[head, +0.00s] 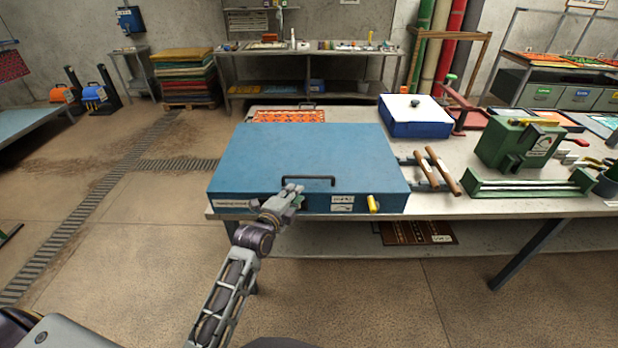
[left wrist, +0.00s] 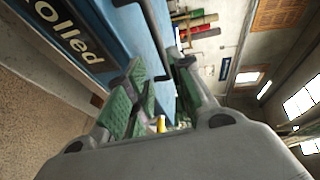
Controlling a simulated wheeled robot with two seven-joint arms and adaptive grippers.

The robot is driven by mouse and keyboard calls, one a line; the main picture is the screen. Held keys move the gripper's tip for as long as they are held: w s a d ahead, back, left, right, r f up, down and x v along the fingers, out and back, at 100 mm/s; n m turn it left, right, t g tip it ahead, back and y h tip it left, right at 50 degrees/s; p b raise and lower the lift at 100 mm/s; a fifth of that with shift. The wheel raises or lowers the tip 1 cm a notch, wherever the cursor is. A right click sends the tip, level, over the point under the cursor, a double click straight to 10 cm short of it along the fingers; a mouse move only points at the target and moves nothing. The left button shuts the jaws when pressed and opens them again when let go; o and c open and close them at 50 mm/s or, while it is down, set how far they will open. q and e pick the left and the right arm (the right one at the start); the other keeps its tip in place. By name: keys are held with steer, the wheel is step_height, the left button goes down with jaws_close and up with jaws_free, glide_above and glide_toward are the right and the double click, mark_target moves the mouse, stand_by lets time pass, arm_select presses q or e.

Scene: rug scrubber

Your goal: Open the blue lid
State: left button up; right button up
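The blue lid (head: 290,150) lies flat and closed on a wide blue box on the table. A black bar handle (head: 312,180) is fixed near its front edge. My left gripper (head: 292,190) is at the front edge, by the handle's left end. In the left wrist view its green-padded fingers (left wrist: 160,80) are apart, with the blue box beside and beyond them. I cannot tell whether they touch the handle. My right gripper is not in view.
Wooden-handled tools (head: 438,170) lie right of the blue box. An orange patterned rug (head: 289,116) lies behind the box. Open floor (head: 360,300) is in front.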

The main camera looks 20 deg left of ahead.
mark_target(308, 178)
arm_select(q)
steer(key=shift+p+x, duration=0.65)
steer(key=shift+x, duration=5.65)
steer(key=shift+r, duration=0.1)
jaws_close()
